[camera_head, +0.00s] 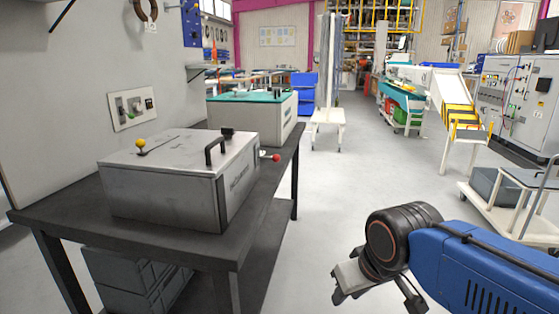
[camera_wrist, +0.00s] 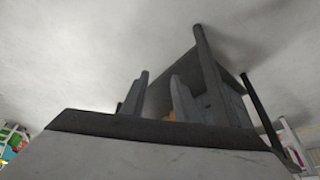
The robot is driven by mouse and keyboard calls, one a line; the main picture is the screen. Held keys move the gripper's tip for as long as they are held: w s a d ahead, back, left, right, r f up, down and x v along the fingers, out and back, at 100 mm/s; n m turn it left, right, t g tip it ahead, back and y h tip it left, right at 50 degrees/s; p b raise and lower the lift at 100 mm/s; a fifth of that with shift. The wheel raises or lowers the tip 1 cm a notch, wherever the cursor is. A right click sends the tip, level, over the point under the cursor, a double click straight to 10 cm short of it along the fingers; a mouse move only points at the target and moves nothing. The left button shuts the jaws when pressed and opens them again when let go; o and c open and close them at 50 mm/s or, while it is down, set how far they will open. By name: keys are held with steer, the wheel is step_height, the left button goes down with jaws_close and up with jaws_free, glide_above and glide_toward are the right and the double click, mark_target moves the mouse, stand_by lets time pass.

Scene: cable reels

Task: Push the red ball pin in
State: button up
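The red ball pin (camera_head: 276,157) sticks out from the right side of a grey metal box (camera_head: 160,190). The ball stands clear of the box wall on a short shaft. The box sits on a dark table (camera_head: 230,245) and has a black handle on its lid. My gripper (camera_head: 380,298) is at the lower right of the head view, over open floor, right of and nearer than the pin. Its two fingers look spread apart with nothing between them. It touches neither box nor pin.
A yellow ball knob (camera_head: 141,143) stands on the box lid. A cart (camera_head: 505,195) stands at the right. The floor between table and cart is clear.

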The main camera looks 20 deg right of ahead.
steer(key=shift+c, duration=0.7)
steer(key=shift+w+r, duration=0.1)
steer(key=c, duration=0.5)
steer(key=w+r+m, duration=0.5)
steer(key=w+a+r+m+y, duration=0.1)
steer(key=w+r+m, duration=0.1)
steer(key=w+m, duration=0.1)
steer(key=shift+w+r+t, duration=0.2)
steer(key=shift+r+t, duration=0.15)
steer(key=shift+t, duration=0.05)
jaws_close()
step_height(320, 180, up, 19)
steer(key=m+t+y, duration=0.2)
steer(key=m+t, duration=0.1)
steer(key=m, duration=2.1)
glide_above(278, 156)
steer(key=s+d, duration=0.4)
steer(key=s, duration=0.8)
steer(key=x, duration=1.4)
